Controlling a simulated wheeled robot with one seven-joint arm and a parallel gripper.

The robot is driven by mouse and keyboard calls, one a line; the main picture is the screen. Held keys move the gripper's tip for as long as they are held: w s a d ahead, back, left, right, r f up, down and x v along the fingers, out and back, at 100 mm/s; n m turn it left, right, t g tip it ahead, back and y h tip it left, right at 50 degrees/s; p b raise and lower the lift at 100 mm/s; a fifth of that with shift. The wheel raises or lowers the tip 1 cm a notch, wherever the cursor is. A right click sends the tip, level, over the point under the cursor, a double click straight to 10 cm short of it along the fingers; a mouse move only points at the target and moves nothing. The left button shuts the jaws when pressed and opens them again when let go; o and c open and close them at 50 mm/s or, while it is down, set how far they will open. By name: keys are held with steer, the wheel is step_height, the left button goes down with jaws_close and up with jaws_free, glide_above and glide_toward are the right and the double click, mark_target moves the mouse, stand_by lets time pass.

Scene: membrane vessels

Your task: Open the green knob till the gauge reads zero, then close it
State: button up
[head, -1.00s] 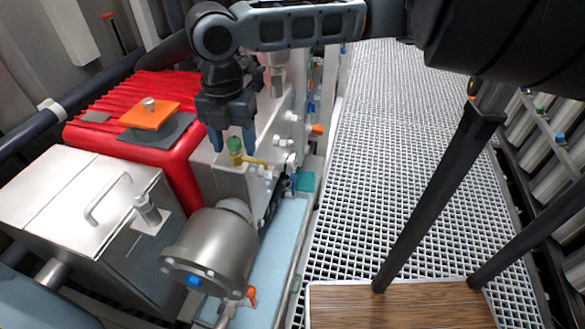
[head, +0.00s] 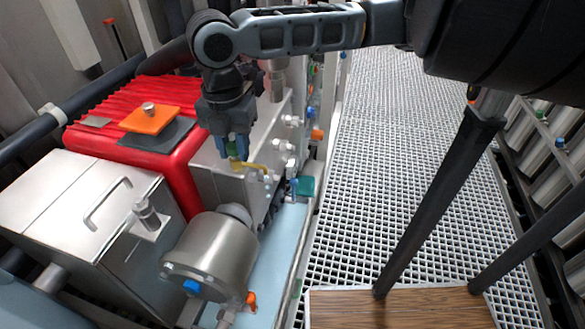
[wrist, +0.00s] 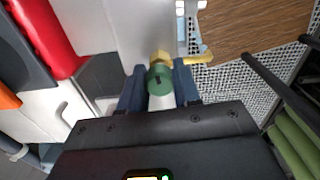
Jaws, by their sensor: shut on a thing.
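The green knob (wrist: 160,78) sits on a yellow brass fitting (wrist: 162,58) with a side spout, on top of a grey metal block. My gripper (head: 236,148) points down over it. Its blue fingers stand on either side of the knob and are shut on it. In the wrist view the knob lies between the fingers of my gripper (wrist: 160,88). In the head view the fingers mostly hide the knob. I cannot make out a gauge or its reading in either view.
A red ribbed housing (head: 183,165) with an orange block (head: 149,118) stands left of the knob. A steel cylinder (head: 215,250) is in front. White fittings (head: 284,147) line the block's right side.

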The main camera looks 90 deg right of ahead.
steer(key=m+p, duration=0.2)
steer(key=m, duration=0.3)
steer(key=shift+r, duration=0.15)
steer(key=m+p, duration=0.1)
steer(key=m, duration=0.1)
steer(key=shift+m, duration=0.4)
steer(key=m+p, duration=0.1)
steer(key=m, duration=0.1)
steer(key=shift+m, duration=0.3)
steer(key=shift+m+p, duration=0.4)
steer(key=shift+m, duration=0.3)
steer(key=m+p, duration=0.1)
steer(key=m, duration=0.1)
steer(key=shift+m, duration=0.4)
steer(key=m+p, duration=0.2)
steer(key=m, duration=0.1)
steer(key=shift+m, duration=1.1)
steer(key=o, duration=1)
